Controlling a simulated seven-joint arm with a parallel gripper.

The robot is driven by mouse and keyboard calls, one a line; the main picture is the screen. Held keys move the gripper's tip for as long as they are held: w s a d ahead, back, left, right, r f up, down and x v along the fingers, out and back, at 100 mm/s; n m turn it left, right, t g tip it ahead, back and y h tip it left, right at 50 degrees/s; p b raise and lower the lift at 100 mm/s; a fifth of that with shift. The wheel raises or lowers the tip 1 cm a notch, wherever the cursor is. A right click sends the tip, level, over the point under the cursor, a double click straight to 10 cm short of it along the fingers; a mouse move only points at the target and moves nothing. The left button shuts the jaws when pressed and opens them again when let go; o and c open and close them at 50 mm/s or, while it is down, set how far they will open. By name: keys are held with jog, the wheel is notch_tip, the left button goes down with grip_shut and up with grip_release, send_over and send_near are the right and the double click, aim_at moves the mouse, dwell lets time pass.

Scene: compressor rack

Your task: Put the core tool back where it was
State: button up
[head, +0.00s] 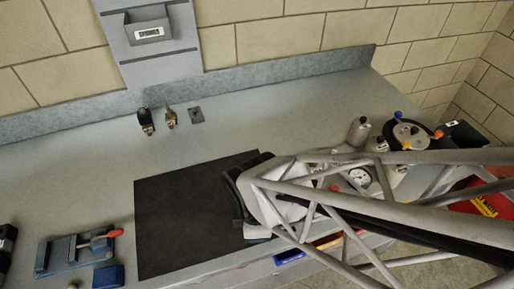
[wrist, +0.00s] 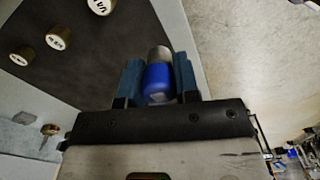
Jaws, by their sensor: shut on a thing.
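My gripper (wrist: 158,80) is shut on a short blue cylinder with a grey metal end, which looks like the core tool (wrist: 159,82). The tool sits between the two blue-grey fingers, its grey end pointing away from the wrist. In the head view my arm reaches in from the right, and the dark gripper end (head: 240,196) is over the right part of the black mat (head: 183,215). My arm hides the tool and fingertips there.
The wrist view shows several brass round pieces (wrist: 58,37) on a dark surface. A blue fixture with a red-tipped handle (head: 80,250) stands at front left. Small brass fittings (head: 146,121) sit toward the back. Gauge equipment (head: 360,177) is at right. A labelled wall bin (head: 149,31) hangs behind.

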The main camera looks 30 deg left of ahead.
jog(key=w+a, duration=0.2)
jog(key=a, duration=0.1)
jog(key=w+a, duration=0.3)
jog(key=a, duration=0.1)
jog(key=w+a+f, duration=0.1)
jog(key=w+a, duration=0.1)
jog(key=a, duration=0.1)
jog(key=shift+w+a+f, duration=0.1)
jog(key=shift+w+a, duration=0.2)
jog(key=shift+a, duration=0.05)
jog(key=shift+f, duration=1.8)
jog(key=o, duration=1)
jog(key=shift+f, duration=0.15)
notch_tip(320, 180, up, 12)
jog(key=shift+r, duration=0.2)
